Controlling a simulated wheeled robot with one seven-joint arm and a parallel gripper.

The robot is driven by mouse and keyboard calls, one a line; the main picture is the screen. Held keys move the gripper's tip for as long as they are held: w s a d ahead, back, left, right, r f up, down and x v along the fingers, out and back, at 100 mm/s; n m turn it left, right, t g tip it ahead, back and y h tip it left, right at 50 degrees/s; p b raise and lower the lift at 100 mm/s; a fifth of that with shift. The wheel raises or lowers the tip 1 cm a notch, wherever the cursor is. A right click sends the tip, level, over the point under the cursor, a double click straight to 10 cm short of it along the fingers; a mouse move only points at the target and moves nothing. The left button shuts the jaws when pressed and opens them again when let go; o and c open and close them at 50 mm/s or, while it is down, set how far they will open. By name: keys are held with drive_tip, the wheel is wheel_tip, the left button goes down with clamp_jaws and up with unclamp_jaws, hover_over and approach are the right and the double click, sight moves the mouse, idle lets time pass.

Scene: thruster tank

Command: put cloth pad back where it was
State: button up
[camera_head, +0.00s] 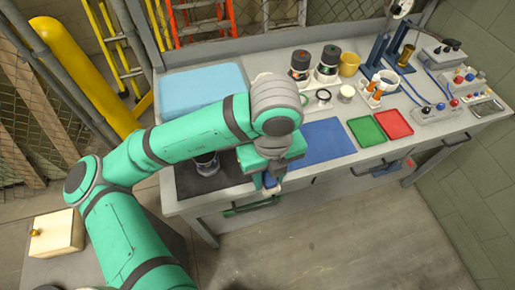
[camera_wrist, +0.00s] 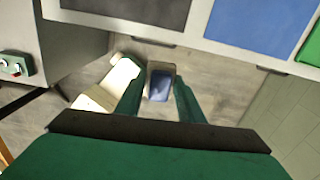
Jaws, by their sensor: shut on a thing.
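My gripper (camera_head: 271,184) hangs just off the front edge of the workbench (camera_head: 335,172), between the black mat and the blue mat. It is shut on a small dark blue piece with a pale border, which I take to be the cloth pad (camera_wrist: 160,84). In the wrist view the pad sits between the two green fingers of my gripper (camera_wrist: 159,90), with the floor beyond it. In the head view the pad (camera_head: 269,180) is small and partly hidden by the gripper.
A black mat (camera_head: 190,184) with a dark round object lies at the bench's left. A blue mat (camera_head: 328,138), green mat (camera_head: 366,130) and red mat (camera_head: 394,123) lie to the right. A light blue block (camera_head: 200,88), cups and jars stand behind. Drawer handles line the front.

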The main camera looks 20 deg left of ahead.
drive_tip(key=shift+a, duration=0.2)
drive_tip(key=shift+m, duration=0.3)
drive_tip(key=w+a+f, duration=0.2)
drive_tip(key=w, duration=0.1)
drive_tip(key=w+a+f, duration=0.2)
drive_tip(key=w+f, duration=0.1)
drive_tip(key=w+a+f, duration=0.2)
drive_tip(key=w, duration=0.2)
drive_tip(key=shift+a+f, duration=0.4)
drive_tip(key=shift+w+a+f, duration=0.2)
drive_tip(key=shift+w+f, duration=0.15)
drive_tip(key=shift+f, duration=0.15)
drive_tip(key=shift+w+a+f, duration=0.2)
drive_tip(key=shift+w+f, duration=0.15)
drive_tip(key=shift+f, duration=1.65)
drive_tip(key=shift+f, duration=0.1)
drive_tip(key=o, duration=0.9)
